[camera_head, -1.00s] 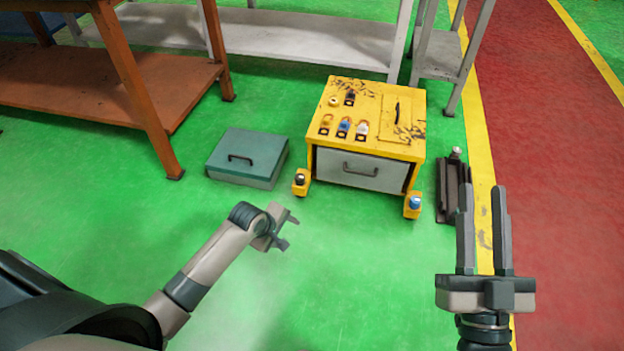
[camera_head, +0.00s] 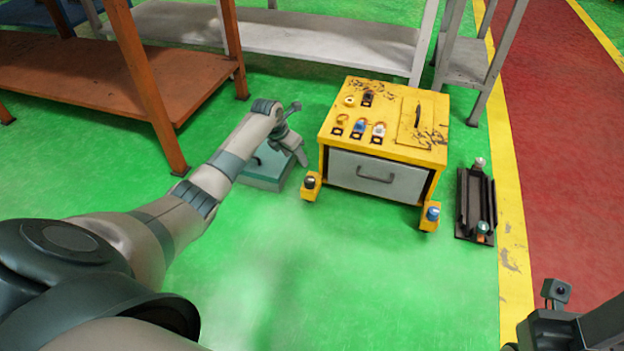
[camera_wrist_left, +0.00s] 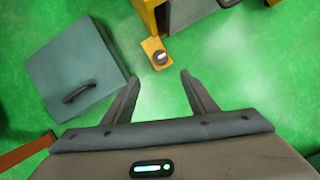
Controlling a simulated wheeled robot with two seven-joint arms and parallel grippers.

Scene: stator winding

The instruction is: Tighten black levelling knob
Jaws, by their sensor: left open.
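The yellow cart (camera_head: 385,115) stands on the green floor, with a yellow foot bracket at each front corner. The black levelling knob (camera_head: 311,182) sits upright on the left bracket. It also shows in the left wrist view (camera_wrist_left: 160,57), just beyond and between my fingertips. My left gripper (camera_head: 301,150) is open and empty, to the upper left of the knob in the head view. In the wrist view its fingers (camera_wrist_left: 160,78) stand apart and do not touch the knob. Part of my right arm shows at the lower right; its fingertips are out of view.
A teal box (camera_wrist_left: 76,68) with a handle lies left of the cart, partly behind my left arm in the head view. A blue knob (camera_head: 433,213) is on the right bracket. A dark rack (camera_head: 464,205) lies to the right. The floor in front is clear.

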